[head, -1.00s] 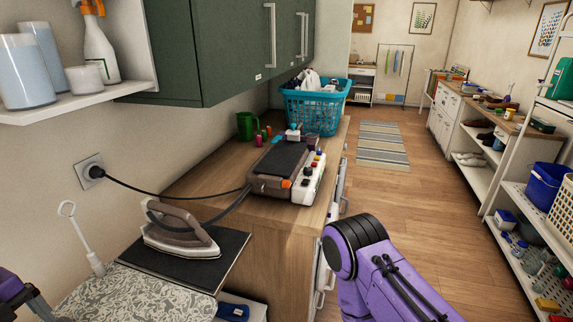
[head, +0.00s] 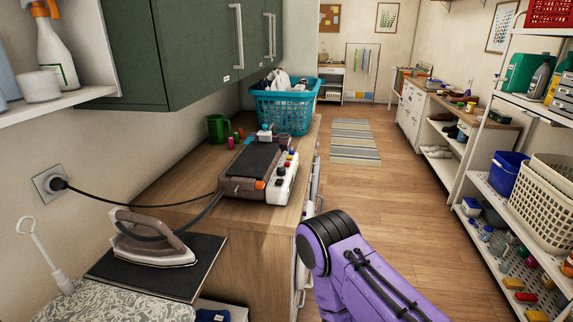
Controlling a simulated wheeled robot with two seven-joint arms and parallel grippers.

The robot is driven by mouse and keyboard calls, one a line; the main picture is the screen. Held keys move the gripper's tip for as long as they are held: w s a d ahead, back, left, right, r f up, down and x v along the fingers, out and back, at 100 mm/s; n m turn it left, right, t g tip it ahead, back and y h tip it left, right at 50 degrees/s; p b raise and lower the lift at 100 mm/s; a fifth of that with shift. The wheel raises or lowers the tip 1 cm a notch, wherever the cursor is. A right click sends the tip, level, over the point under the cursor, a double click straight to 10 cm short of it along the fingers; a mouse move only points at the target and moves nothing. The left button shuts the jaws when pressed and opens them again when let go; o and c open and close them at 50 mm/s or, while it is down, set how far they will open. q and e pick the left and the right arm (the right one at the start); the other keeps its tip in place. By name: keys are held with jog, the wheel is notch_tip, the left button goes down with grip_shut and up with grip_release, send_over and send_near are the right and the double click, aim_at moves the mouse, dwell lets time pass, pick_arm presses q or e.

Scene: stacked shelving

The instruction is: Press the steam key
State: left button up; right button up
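A brown and grey steam station (head: 250,172) sits on the wooden counter (head: 190,180). Which one is the steam key is too small to tell. A steam iron (head: 150,240) stands on a dark mat (head: 185,278), nearer than the station, and a hose runs from it toward the station. My purple right arm comes in at the bottom, right of the counter. Neither gripper shows.
A turquoise basket (head: 285,108), a green mug (head: 218,128) and small spools stand behind the station. Green cabinets (head: 190,50) hang above the counter's left side. A patterned ironing board (head: 110,302) is at lower left. Shelving (head: 500,185) lines the right; the wooden floor (head: 400,190) between is clear.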

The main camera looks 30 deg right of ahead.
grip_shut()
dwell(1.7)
